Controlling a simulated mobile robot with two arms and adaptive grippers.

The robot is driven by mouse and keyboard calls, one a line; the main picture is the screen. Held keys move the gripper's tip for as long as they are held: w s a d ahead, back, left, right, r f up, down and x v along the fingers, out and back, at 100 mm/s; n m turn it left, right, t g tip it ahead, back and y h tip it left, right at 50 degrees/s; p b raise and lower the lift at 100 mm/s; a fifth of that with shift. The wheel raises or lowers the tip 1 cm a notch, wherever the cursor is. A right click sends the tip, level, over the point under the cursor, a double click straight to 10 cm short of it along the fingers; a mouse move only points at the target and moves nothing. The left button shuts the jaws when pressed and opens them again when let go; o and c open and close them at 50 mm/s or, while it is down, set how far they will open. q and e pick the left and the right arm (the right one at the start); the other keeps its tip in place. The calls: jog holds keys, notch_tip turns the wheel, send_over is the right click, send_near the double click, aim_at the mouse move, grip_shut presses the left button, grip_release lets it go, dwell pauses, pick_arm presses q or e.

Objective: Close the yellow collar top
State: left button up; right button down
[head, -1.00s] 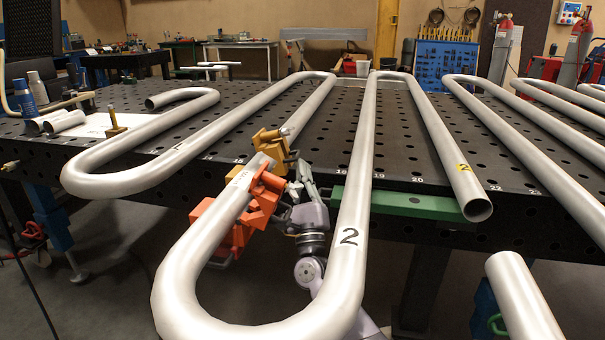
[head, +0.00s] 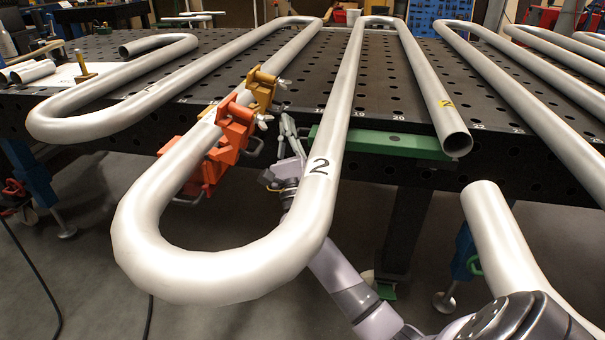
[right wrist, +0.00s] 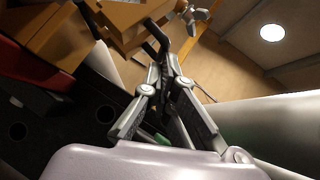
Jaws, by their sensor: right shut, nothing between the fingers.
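The yellow collar (head: 262,92) sits around the pipe joint at the table's front edge, just beyond the orange collar (head: 236,126). Its wing nut shows at the upper right; whether its top is fully down I cannot tell. The yellow collar also fills the upper left of the right wrist view (right wrist: 125,20). My right gripper (head: 286,122) is below and right of the yellow collar, between two pipe runs, apart from it in the head view. In the right wrist view, its fingers (right wrist: 164,68) are shut and empty, pointing up beside the collar. My left gripper is out of view.
The bent pipe marked 2 (head: 318,180) runs close on the right of my right gripper, partly in front of my arm. A green bar (head: 385,141) lies along the front edge of the perforated black table (head: 400,90).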

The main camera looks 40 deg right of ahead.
jog(key=v, duration=0.9)
jog(key=shift+s, duration=0.3)
jog(key=shift+a, duration=0.1)
